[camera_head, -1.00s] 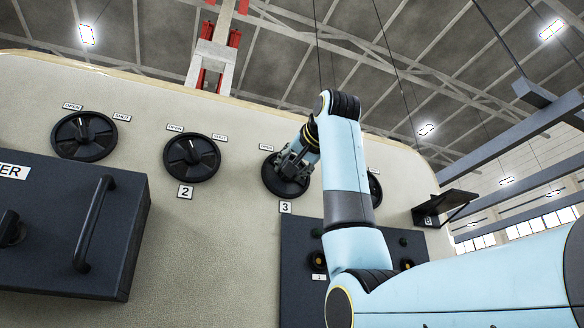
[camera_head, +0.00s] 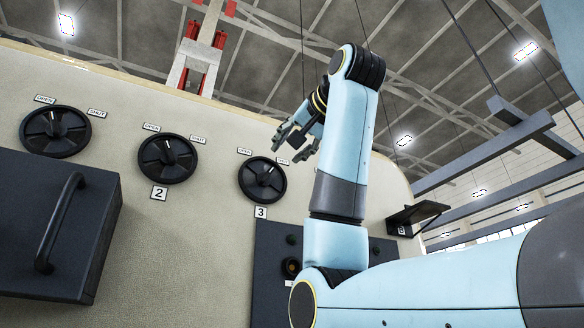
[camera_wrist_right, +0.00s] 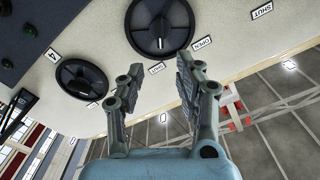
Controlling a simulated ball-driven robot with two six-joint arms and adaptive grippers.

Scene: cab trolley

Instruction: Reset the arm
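My right gripper (camera_head: 295,140) is off the panel, just above and right of the black handwheel (camera_head: 262,181) over label 3. In the right wrist view my right gripper (camera_wrist_right: 157,75) has its two fingers spread apart with nothing between them. A large black handwheel (camera_wrist_right: 146,38) lies beyond the fingertips there, and no contact shows. A second black handwheel (camera_wrist_right: 82,82) near label 4 is at the left in that view; in the head view my arm hides that area. My left gripper is in neither view.
Handwheel 2 (camera_head: 168,163) and another handwheel (camera_head: 55,135) sit further left on the cream panel (camera_head: 190,250). A dark box (camera_head: 40,240) with a bar handle juts out at lower left. A dark bracket (camera_head: 418,214) stands out at right. Open air lies above the panel.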

